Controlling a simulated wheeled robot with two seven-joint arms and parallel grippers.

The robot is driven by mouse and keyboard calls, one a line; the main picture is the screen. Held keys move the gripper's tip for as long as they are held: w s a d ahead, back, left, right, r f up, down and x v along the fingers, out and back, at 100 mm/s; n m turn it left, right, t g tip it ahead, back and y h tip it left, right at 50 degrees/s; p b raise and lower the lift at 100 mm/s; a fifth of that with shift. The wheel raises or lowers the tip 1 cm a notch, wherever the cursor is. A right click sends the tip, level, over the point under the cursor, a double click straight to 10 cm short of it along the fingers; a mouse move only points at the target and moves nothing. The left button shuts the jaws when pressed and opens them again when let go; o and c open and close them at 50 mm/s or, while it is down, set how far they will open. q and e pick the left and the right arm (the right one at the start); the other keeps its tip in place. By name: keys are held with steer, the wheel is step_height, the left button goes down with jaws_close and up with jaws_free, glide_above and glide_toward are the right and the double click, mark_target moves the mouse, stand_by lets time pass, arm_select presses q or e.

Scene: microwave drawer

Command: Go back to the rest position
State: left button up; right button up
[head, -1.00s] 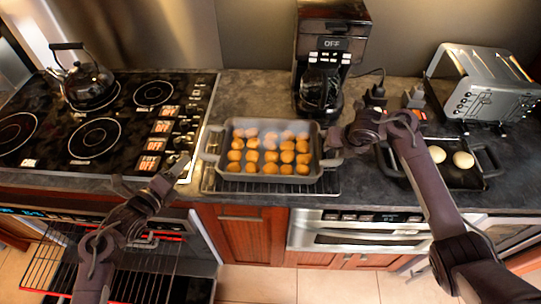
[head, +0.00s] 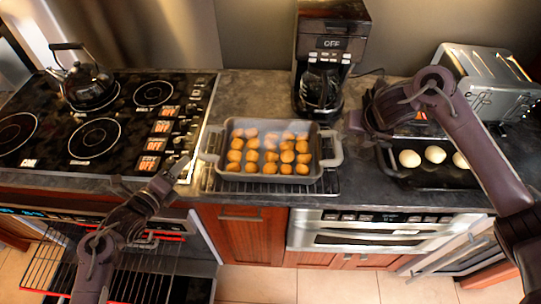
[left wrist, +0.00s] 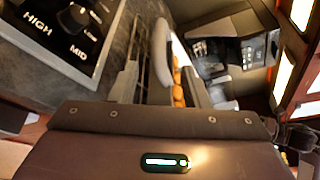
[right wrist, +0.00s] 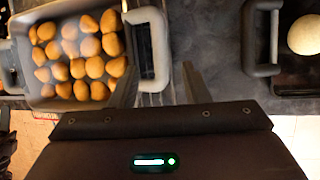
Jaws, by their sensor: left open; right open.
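My left gripper (head: 152,176) is open and empty, over the counter's front edge between the stove and the grey pan. The grey pan (head: 228,140), full of round golden-brown pieces, stands upright on a wire rack on the counter. Its right handle and part of its contents also show in the right wrist view (right wrist: 152,45). The fingertips of both grippers hold nothing.
A black tray (head: 398,178) with white balls sits at the right, partly under my right arm. A coffee maker (head: 330,60) stands behind the pan. A toaster (head: 490,80) is at the back right. An oven with a pulled-out rack (head: 60,262) is open at lower left.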

steer(key=shift+s+r, duration=0.25)
steer(key=shift+r, duration=0.1)
steer(key=shift+f, duration=0.1)
